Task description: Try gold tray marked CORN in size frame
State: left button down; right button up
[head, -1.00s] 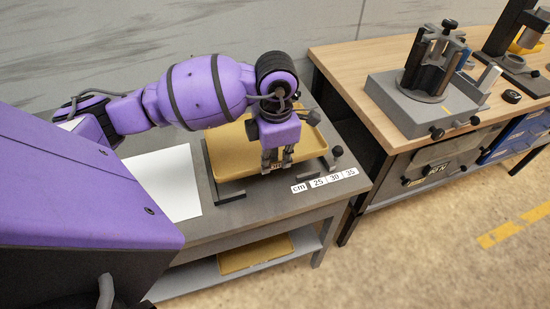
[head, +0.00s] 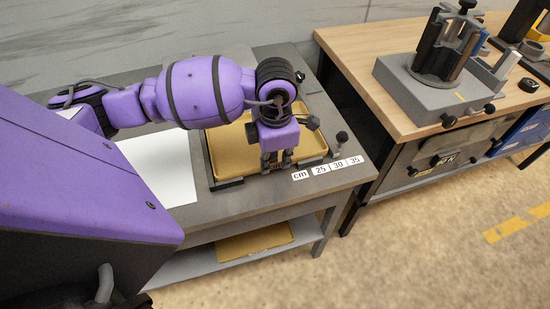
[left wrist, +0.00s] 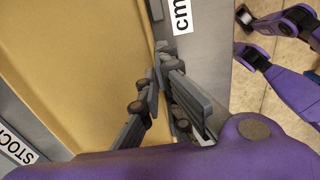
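The gold tray (head: 228,150) lies in the size frame on the grey bench, flat as far as I can tell. The size frame (head: 229,185) shows as dark bars and corner pieces around it, with knobs at the right. My left gripper (head: 277,163) points down at the tray's front rim. In the left wrist view its fingertips (left wrist: 157,72) come together on the rim of the tray (left wrist: 90,60). The fingers partly cover a small label on the front rim, too small to read surely.
Size labels with cm, 25, 30 and 35 (head: 337,167) lie along the bench's front right. A white sheet (head: 163,165) lies left of the frame. Another gold tray (head: 255,242) is on the shelf below. A wooden bench with a grey fixture (head: 430,90) stands at right.

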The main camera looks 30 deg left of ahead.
pick_arm(q)
jog(key=c, duration=1.9)
grip_release()
jog(key=shift+r, duration=0.1)
jog(key=shift+o, duration=0.2)
notch_tip(320, 180, up, 12)
jog(key=shift+s+d, duration=0.15)
